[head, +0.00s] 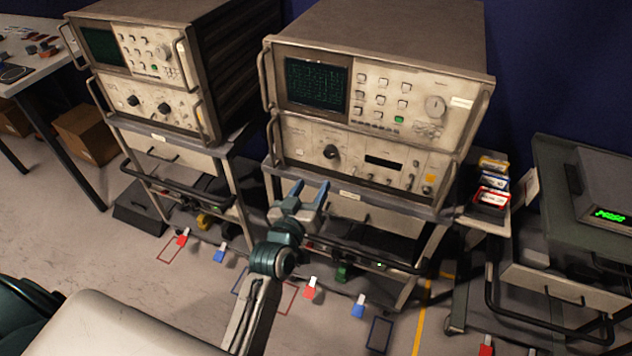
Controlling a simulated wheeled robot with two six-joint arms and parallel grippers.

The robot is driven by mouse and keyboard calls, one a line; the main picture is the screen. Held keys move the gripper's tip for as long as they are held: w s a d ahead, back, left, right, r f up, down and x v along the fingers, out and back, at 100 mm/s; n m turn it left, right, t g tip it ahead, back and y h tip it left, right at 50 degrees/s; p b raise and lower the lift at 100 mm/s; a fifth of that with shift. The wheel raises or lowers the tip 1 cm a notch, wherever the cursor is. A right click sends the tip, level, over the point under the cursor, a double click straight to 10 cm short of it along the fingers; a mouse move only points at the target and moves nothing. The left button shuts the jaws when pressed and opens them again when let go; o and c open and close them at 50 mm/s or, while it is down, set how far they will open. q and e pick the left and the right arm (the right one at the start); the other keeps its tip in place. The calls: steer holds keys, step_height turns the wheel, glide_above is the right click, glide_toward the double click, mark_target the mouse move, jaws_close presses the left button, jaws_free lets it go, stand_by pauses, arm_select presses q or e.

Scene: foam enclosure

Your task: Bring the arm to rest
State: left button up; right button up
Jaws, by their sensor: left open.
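My left gripper (308,193) shows in the middle of the head view, at the end of my arm (262,290), which reaches up from the bottom. Its two blue-grey fingers are apart and nothing shows between them. It is in front of the cart under the middle instrument; whether it touches the cart I cannot tell. My right gripper is not in view.
Two instrument racks, left (140,70) and middle (370,110), stand on wheeled carts. A green-grey cart (575,190) with a lit display is at right. Small red and blue pedals (311,288) lie on the floor. Open floor (60,235) is at left.

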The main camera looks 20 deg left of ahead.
arm_select(q)
steer(key=shift+s, duration=0.15)
stand_by(0.3)
steer(key=s+f+m+g, duration=0.1)
steer(key=s+f+g, duration=0.15)
steer(key=f, duration=0.95)
steer(key=s+f+g, duration=0.1)
steer(key=f+g, duration=0.2)
steer(key=f, duration=0.9)
steer(key=s+a+f+m+g, duration=0.1)
steer(key=s+f+g, duration=0.1)
steer(key=s+f, duration=0.45)
steer(key=s+a+f+g, duration=0.2)
steer(key=s+f, duration=0.1)
steer(key=f, duration=0.7)
steer(key=s+a+f+g, duration=0.2)
steer(key=s+f, duration=0.4)
steer(key=s, duration=0.5)
steer(key=s+a+f+m+g+y, duration=0.1)
steer(key=s+a+f+g, duration=0.2)
steer(key=s+f, duration=0.4)
steer(key=s+a+f+g, duration=0.2)
steer(key=s+f, duration=0.4)
steer(key=s, duration=0.9)
steer(key=shift+s+a+f+m, duration=0.25)
steer(key=shift+a+m, duration=0.15)
steer(key=shift+a, duration=0.4)
